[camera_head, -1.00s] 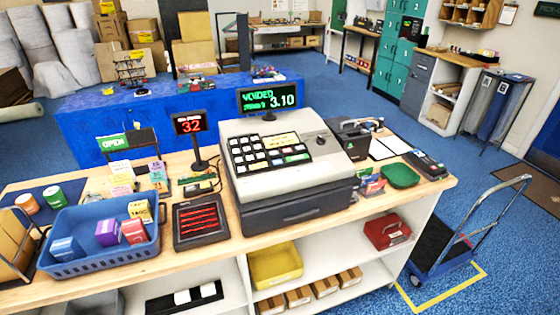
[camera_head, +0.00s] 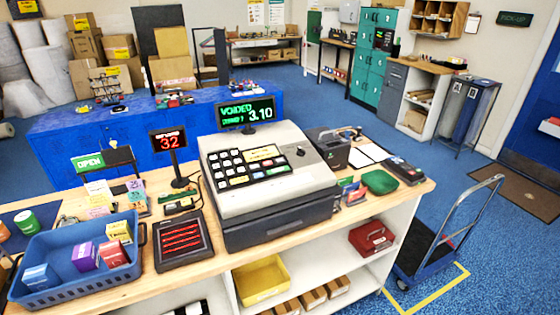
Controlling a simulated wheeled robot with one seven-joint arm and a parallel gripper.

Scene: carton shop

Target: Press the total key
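A grey cash register (camera_head: 268,180) stands on the wooden counter (camera_head: 400,197). Its black keypad (camera_head: 243,166) carries rows of white keys with a few yellow, green and red ones; the lettering is too small to read, so I cannot tell which is the total key. The register's display (camera_head: 246,113) on top shows "VOIDED" and 3.10 in green. The drawer below the keypad looks closed. My gripper is not in view.
A blue basket (camera_head: 75,284) of small boxes, a dark scale-like pad (camera_head: 181,240) and a red "32" display (camera_head: 168,141) stand left of the register. A card terminal (camera_head: 405,170) and green pouch (camera_head: 379,182) lie right. A hand trolley (camera_head: 440,240) stands on the floor at right.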

